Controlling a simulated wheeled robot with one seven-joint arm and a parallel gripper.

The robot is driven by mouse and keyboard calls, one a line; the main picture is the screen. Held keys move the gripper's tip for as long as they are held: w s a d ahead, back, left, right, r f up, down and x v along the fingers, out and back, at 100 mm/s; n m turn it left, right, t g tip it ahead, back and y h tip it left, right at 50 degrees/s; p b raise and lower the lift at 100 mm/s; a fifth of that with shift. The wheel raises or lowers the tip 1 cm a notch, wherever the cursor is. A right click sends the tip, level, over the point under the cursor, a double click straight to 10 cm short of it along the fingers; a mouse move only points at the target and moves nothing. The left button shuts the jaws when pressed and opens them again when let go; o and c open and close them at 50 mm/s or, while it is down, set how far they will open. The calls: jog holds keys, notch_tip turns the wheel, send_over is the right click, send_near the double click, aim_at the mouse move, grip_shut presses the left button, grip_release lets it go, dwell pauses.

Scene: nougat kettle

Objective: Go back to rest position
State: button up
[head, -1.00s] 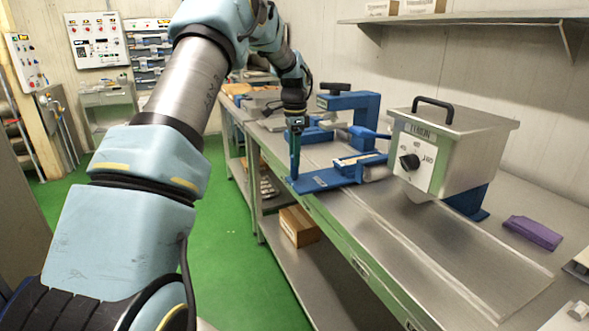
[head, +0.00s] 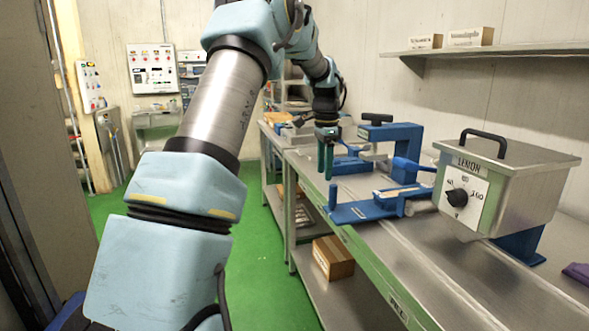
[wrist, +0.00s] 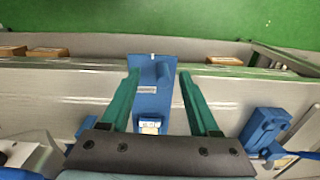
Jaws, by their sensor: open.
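My gripper (head: 326,165) points down above the steel bench (head: 375,250), near its front edge. It is open, with two green fingers apart and nothing between them. In the wrist view, the fingers (wrist: 158,90) stand on either side of a blue plate of the blue fixture (wrist: 153,72), which lies below them. In the head view, the blue fixture (head: 375,208) is in front of the gripper and to its right, and the gripper looks clear of it.
A steel box with a dial and black handle (head: 505,180) stands on the bench at right. A cardboard box (head: 333,258) sits on the lower shelf. Green floor (head: 245,250) is open at left.

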jog(key=s+a+f+n, duration=0.3)
jog(key=s+a+n, duration=0.4)
jog(key=s+a, duration=0.4)
jog(key=s+a+f+n+t, duration=0.1)
jog(key=s+a+f+n, duration=0.2)
jog(key=s+a+n, duration=0.5)
jog(key=s+a, duration=0.3)
jog(key=s, duration=0.4)
jog(key=shift+a+f, duration=0.15)
jog(key=shift+f, duration=0.25)
